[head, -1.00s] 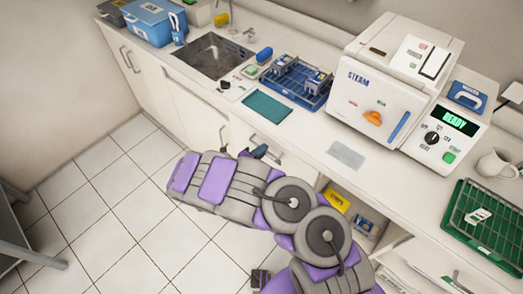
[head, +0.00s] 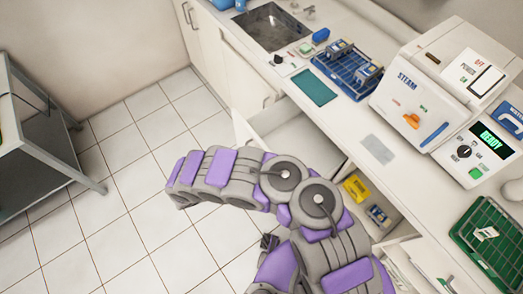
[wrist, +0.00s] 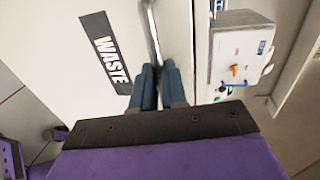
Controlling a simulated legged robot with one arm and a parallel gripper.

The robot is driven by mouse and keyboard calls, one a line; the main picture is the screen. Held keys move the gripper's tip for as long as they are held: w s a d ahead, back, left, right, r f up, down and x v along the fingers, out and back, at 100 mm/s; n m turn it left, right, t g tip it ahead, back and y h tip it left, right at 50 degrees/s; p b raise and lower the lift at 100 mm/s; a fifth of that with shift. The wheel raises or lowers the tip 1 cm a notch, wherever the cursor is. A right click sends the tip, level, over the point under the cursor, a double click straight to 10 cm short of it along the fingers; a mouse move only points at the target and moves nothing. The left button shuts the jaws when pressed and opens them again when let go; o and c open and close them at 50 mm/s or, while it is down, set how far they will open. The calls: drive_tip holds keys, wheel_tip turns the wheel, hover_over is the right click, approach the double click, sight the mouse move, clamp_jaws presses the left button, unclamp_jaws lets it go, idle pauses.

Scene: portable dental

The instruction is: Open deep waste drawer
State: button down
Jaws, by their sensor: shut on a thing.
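The waste drawer (head: 300,143) stands pulled out from the counter in the head view, with its pale interior showing beside my arm. Its white front with the dark WASTE label (wrist: 106,50) fills the left of the wrist view. A metal bar handle (wrist: 151,32) runs up from between the fingers of my gripper (wrist: 159,88). My gripper is shut on this handle. In the head view my arm hides the gripper and most of the drawer front. What lies deep in the drawer cannot be told.
A grey metal cart (head: 45,130) stands at the left, with clear tiled floor (head: 130,150) between it and the cabinets. Above is the counter with a sink (head: 272,27), a blue rack (head: 347,72) and a steam sterilizer (head: 432,85). An open shelf holds a yellow box (head: 356,188).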

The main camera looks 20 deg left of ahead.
drive_tip(key=shift+s+a+f, duration=0.25)
drive_tip(key=shift+s, duration=0.35)
drive_tip(key=c, duration=1.6)
unclamp_jaws()
drive_tip(key=o, duration=0.4)
drive_tip(key=shift+w+r, duration=0.1)
drive_tip(key=shift+w, duration=0.05)
drive_tip(key=shift+a, duration=0.15)
drive_tip(key=p+v, duration=0.1)
drive_tip(key=v, duration=1.6)
drive_tip(key=shift+r, duration=0.15)
